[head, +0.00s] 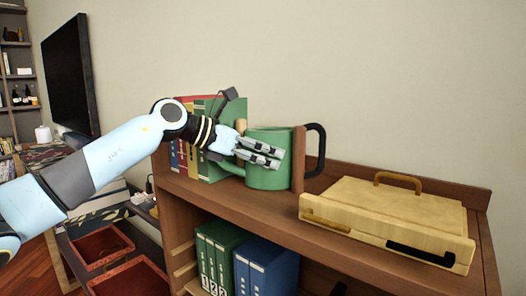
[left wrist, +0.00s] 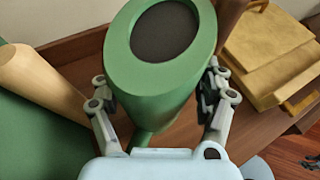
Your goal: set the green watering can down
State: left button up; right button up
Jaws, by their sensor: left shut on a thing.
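The green watering can (head: 268,178) is upright over the top of the brown bookshelf, between the books and the yellow case. My left gripper (head: 262,153) comes in from the left and is shut on the can's body. In the left wrist view the can (left wrist: 118,50) shows its round rim and dark opening, with the left gripper's fingers (left wrist: 162,90) on either side of it. Whether its base touches the shelf top (head: 345,232) cannot be told.
Red, blue and green books (head: 195,150) stand left of the can. A brown upright piece (head: 298,160) and a black loop (head: 318,150) are close on its right. A yellow case (head: 390,210) lies further right. Binders (head: 265,268) fill the shelf below. Bare shelf top shows in front.

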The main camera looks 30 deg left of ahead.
pick_arm(q)
jog(key=o, duration=0.8)
jog(key=shift+f, duration=0.1)
jog(key=shift+o, duration=1.2)
